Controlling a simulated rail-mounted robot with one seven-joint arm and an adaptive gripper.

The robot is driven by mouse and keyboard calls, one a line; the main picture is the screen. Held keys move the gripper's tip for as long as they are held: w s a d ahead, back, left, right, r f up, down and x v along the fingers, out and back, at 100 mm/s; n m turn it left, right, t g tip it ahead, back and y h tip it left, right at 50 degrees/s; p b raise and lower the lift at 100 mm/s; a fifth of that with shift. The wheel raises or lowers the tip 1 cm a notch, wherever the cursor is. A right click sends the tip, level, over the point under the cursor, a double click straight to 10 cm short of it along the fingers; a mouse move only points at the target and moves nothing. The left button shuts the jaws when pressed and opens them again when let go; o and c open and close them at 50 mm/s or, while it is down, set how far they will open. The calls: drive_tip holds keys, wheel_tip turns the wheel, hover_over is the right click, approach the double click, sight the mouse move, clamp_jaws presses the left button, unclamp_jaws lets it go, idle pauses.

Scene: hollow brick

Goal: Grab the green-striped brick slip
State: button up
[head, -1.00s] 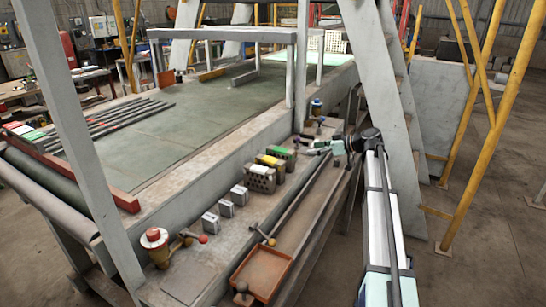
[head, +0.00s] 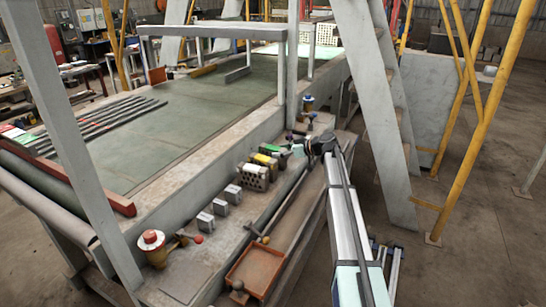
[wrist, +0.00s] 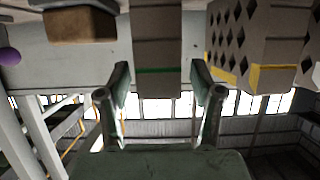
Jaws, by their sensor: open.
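The green-striped brick slip (wrist: 155,50) is a narrow grey block with a thin green stripe, at the top centre of the wrist view. My gripper (wrist: 160,80) is open, with one finger on each side of the slip's stripe end and gaps visible on both sides. In the head view my gripper (head: 298,149) is at the far end of the brick row and partly hides the slip there. A perforated brick with yellow edging (wrist: 245,50) is close on the right of my right finger.
A brown-and-grey block (wrist: 80,23) and a purple knob (wrist: 9,57) are on the left in the wrist view. In the head view, several small grey blocks (head: 220,207) continue the row. An orange tray (head: 258,270) and a red-topped yellow pot (head: 152,247) are at the near end.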

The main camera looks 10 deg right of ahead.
drive_tip(key=p+x, duration=0.1)
drive_tip(key=x, duration=0.3)
clamp_jaws()
drive_tip(key=shift+r, duration=0.15)
